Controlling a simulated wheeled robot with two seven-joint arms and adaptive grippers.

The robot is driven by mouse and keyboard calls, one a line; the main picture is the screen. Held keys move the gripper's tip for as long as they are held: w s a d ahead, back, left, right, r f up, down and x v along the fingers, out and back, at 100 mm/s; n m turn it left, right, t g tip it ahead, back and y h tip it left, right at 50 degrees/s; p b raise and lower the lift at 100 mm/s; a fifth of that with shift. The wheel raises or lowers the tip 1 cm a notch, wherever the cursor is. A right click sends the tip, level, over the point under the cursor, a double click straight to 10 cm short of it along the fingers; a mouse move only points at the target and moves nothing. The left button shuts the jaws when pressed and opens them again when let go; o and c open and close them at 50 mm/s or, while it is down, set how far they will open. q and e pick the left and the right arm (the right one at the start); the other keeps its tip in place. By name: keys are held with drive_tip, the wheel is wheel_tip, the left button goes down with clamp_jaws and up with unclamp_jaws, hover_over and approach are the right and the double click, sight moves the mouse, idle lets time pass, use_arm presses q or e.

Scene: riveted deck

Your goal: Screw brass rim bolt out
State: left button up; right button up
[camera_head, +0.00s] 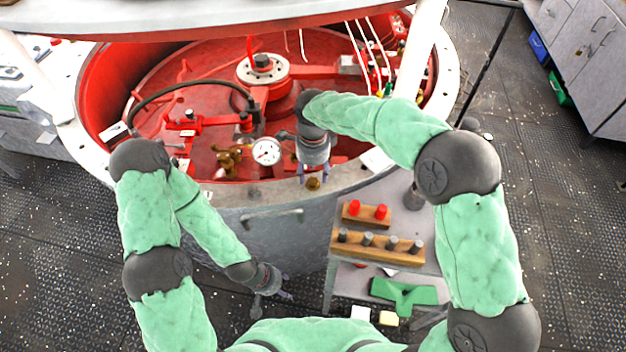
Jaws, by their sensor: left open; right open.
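The brass rim bolt (313,184) sits on the pale front rim (250,192) of the large round red-lined vessel. My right gripper (313,177) points down just above the bolt, with its two fingers spread to either side. I cannot tell whether the fingertips touch the bolt. My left gripper (273,301) is open and empty, low in front of the vessel's grey outer wall, well away from the bolt.
A small cart (345,282) right of centre carries a wooden rack (378,250) of grey pegs and a smaller block with red caps (367,212). Inside the vessel are a gauge (266,151) and brass fittings (228,160). A raised lid (200,18) hangs above.

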sight(313, 181)
drive_tip(key=shift+f+b, duration=0.35)
drive_tip(key=shift+f, duration=1.25)
clamp_jaws()
